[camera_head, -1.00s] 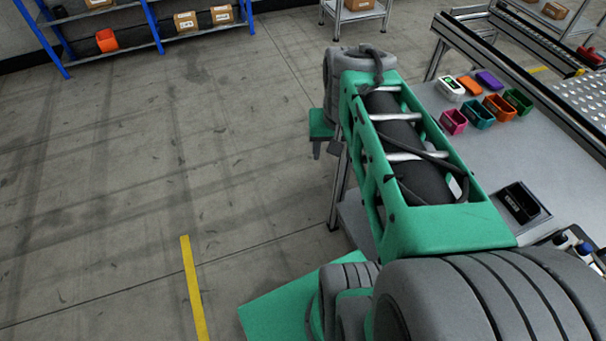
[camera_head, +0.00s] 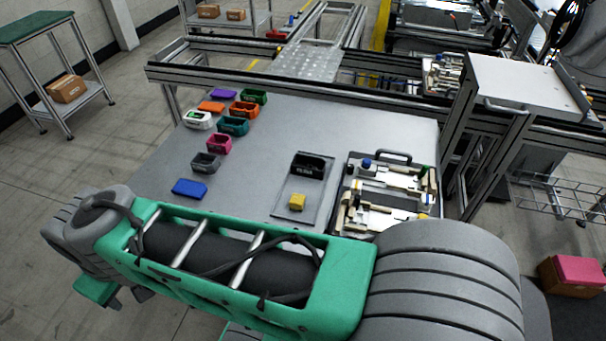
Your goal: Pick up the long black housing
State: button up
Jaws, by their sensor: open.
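A black housing (camera_head: 312,165) with pale lettering on its side lies toward the back of a flat grey plate on the grey worktable (camera_head: 262,150). A small yellow block (camera_head: 297,202) sits at the front of that plate. My gripper (camera_head: 124,296) shows only in part, beyond the end of my green arm at the lower left. It is open and empty, out past the table's left side and well away from the black housing. Much of it is hidden behind my arm.
Several coloured housings, a dark grey one (camera_head: 206,162) and a blue block (camera_head: 189,188) stand on the left of the table. A tool case (camera_head: 397,156) lies right of the plate. A metal frame (camera_head: 300,66) runs behind.

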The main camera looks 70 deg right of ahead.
aim_at(306, 165)
jog(key=z, duration=2.35)
jog(key=k, duration=0.6)
jog(key=u, duration=0.75)
jog(key=i, duration=1)
jog(key=u, duration=0.9)
